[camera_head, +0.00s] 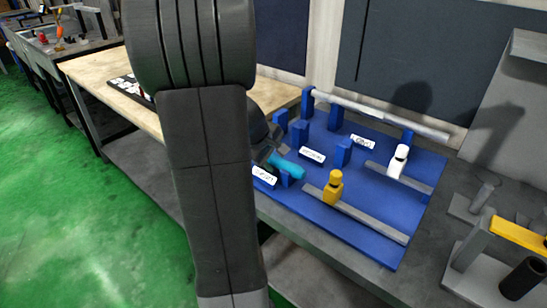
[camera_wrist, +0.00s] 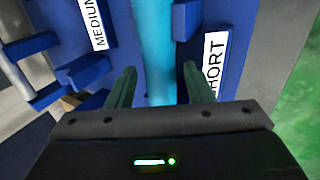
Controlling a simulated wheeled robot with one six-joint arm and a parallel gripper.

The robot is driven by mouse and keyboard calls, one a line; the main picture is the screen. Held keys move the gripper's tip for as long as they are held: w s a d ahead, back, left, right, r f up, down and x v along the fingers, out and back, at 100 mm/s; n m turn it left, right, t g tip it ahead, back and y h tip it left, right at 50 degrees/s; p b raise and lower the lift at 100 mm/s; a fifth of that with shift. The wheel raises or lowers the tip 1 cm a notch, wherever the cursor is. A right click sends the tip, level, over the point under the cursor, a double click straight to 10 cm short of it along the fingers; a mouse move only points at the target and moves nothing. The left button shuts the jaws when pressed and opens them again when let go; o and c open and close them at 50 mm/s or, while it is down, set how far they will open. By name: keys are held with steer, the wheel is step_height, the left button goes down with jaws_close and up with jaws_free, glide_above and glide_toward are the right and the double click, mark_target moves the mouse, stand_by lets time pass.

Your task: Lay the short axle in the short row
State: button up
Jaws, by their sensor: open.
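The short axle, a cyan cylinder (camera_head: 287,168), is at the front left of the blue board (camera_head: 375,238), beside the short row's label (camera_head: 264,176). In the wrist view the cyan axle (camera_wrist: 158,45) runs between my open fingers (camera_wrist: 160,82), with a gap visible on each side. The SHORT label (camera_wrist: 216,62) is to its right there, and a blue support (camera_wrist: 187,20) is close beside it. I cannot tell whether the axle rests fully in the supports. In the head view my gripper (camera_head: 270,150) is mostly hidden behind my arm.
A long pale axle (camera_head: 375,113) lies across the back supports. A yellow stop (camera_head: 334,186) and a white stop (camera_head: 398,161) stand on grey rails. The MEDIUM label (camera_head: 312,156) marks the middle row. A grey machine part with a yellow bar (camera_head: 520,233) is at right.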

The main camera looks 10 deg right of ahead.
steer(key=shift+r, duration=0.3)
steer(key=p+v, duration=0.2)
steer(key=v, duration=1)
